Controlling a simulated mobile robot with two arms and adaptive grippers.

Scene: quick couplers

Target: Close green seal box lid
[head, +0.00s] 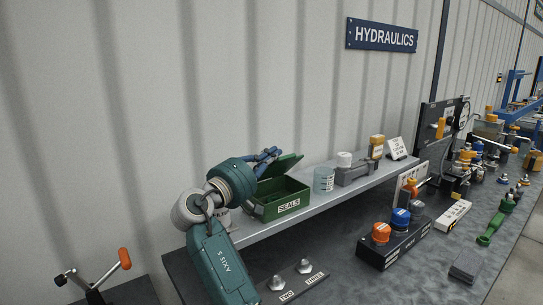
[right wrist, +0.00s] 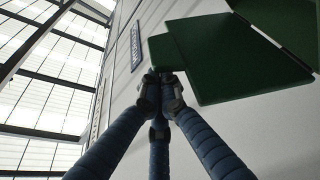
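The green seal box (head: 290,208), labelled SEALS, stands on the grey shelf against the wall. Its green lid (head: 283,166) is raised, standing open at a tilt above the box. My right gripper (head: 268,156), with blue fingers, is at the left of the raised lid. In the right wrist view its fingertips (right wrist: 160,88) are drawn together at the lower edge of a small tab of the lid (right wrist: 245,60). They look shut; I cannot tell whether they touch the tab. My right wrist hides the box's left end in the head view. My left gripper is out of view.
A clear jar (head: 324,179) and a grey vise-like block (head: 354,172) stand right of the box on the shelf (head: 300,216). Below are a block with orange and blue caps (head: 393,240) and fittings labelled TWO and THREE (head: 297,279).

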